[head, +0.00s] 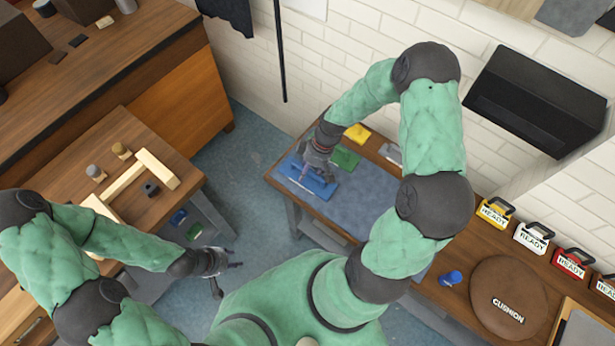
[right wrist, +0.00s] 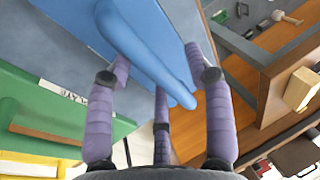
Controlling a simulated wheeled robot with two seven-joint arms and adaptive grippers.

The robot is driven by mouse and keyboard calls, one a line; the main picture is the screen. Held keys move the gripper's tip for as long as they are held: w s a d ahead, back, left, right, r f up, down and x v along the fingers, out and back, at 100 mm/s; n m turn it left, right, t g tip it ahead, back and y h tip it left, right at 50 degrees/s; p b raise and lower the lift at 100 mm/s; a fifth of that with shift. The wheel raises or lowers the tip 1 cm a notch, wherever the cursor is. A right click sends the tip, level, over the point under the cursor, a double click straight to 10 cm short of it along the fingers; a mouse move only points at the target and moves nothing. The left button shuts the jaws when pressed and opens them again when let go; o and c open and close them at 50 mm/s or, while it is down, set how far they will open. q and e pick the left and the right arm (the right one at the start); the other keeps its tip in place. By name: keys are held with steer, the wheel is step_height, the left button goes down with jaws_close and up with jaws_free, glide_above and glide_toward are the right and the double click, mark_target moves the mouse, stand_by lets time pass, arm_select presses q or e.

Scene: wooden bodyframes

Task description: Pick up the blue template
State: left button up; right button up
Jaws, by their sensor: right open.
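The blue template (head: 318,188) lies flat on the grey mat of the right-hand workbench in the head view. It fills the top of the right wrist view (right wrist: 85,40), with a rounded blue handle (right wrist: 150,65) running across it. My right gripper (head: 316,158) is over the template, and it also shows in the right wrist view (right wrist: 158,62). Its fingers are spread on either side of the handle, and I see no clear grip. The gripper hides part of the template in the head view. My left gripper (head: 228,270) is open and empty, low beside the left table.
A green template (head: 345,158) and a yellow one (head: 357,133) lie beside the blue one. The left table (head: 140,130) bears a wooden frame (head: 125,185). A round cushion (head: 508,303) and several READY-labelled cases (head: 532,237) stand at right. The mat's middle is clear.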

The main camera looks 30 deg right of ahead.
steer(key=shift+r, duration=0.1)
jaws_close()
